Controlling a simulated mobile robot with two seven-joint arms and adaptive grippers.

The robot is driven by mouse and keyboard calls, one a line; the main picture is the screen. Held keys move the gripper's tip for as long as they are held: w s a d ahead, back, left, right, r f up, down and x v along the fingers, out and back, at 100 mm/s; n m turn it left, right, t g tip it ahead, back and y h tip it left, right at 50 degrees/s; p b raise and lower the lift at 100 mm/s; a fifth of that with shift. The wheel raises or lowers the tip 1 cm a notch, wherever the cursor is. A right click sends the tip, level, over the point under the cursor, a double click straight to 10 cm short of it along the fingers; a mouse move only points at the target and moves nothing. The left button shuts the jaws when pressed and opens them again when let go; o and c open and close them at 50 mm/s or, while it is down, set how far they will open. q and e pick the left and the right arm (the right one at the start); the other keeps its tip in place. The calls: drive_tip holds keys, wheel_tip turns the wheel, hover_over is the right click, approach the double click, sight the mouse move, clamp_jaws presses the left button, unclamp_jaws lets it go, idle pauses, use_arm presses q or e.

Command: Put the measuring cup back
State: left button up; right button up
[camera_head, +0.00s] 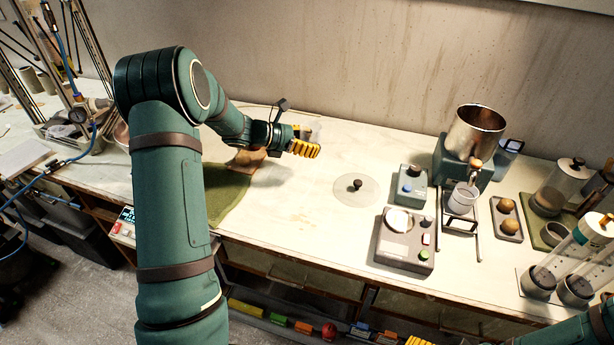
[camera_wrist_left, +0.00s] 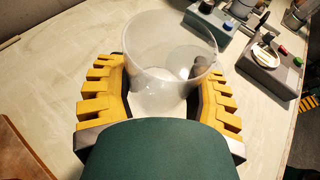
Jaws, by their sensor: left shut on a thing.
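My left gripper (camera_head: 304,144) is shut on a clear, empty-looking measuring cup (camera_wrist_left: 168,75), with yellow ribbed fingers on either side of its wall. The cup is upright and open at the top in the left wrist view. In the head view the cup (camera_head: 311,127) shows only partly behind the fingers, over the back of the bench. I cannot tell whether its base touches the bench. What seems to be my right gripper (camera_head: 418,341) shows only as a yellow bit at the bottom edge.
A clear disc with a dark knob (camera_head: 357,185) lies mid-bench. To its right stand a blue-grey box (camera_head: 410,187), a grey scale (camera_head: 405,242), a metal hopper (camera_head: 474,133) with a small cup (camera_head: 462,199) below, and clear canisters. A green cloth (camera_head: 228,193) lies left. Bench around the disc is clear.

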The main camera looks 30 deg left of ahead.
sight(306, 174)
use_arm(q)
drive_tip(key=shift+w+a+r, duration=0.2)
drive_tip(key=shift+a+r, duration=0.05)
drive_tip(key=shift+a, duration=0.25)
drive_tip(key=shift+a+f, duration=0.15)
drive_tip(key=shift+f, duration=0.1)
wheel_tip(306, 174, down, 9)
drive_tip(key=shift+w+f+b, duration=0.1)
drive_tip(key=shift+f+b, duration=0.1)
drive_tip(key=shift+b, duration=0.75)
drive_tip(key=shift+r, duration=0.1)
drive_tip(key=shift+f, duration=0.2)
drive_tip(key=o, duration=1.2)
